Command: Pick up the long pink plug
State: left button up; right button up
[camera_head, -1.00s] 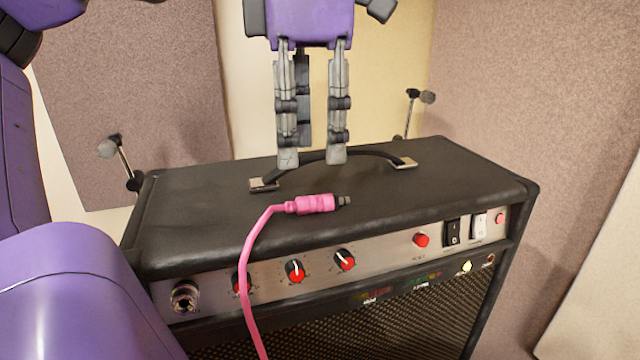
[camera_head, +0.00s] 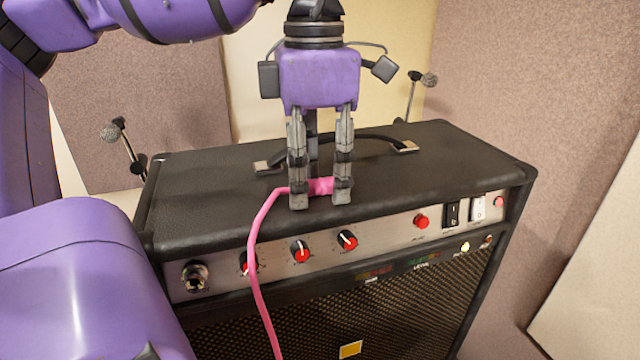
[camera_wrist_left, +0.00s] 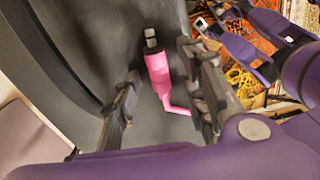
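The long pink plug (camera_head: 321,186) lies on top of the black amp (camera_head: 440,160), near its front edge. Its pink cable (camera_head: 255,260) bends down over the amp's front. My left gripper (camera_head: 321,198) points down over the plug with its fingers apart, one at each end of the plug in the head view. In the left wrist view, the plug (camera_wrist_left: 158,72) lies between the open fingers, with a gap on the left side; its grey tip points up in the picture. Whether the right finger touches it is unclear.
The amp's carry handle (camera_head: 360,138) arches just behind the gripper. Knobs and switches (camera_head: 452,214) line the front panel. Microphones on stands (camera_head: 422,80) rise behind the amp at both sides. The amp's top is clear to the right.

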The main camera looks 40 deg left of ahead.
pick_arm(q)
grip_shut()
jog(key=shift+r, duration=0.1)
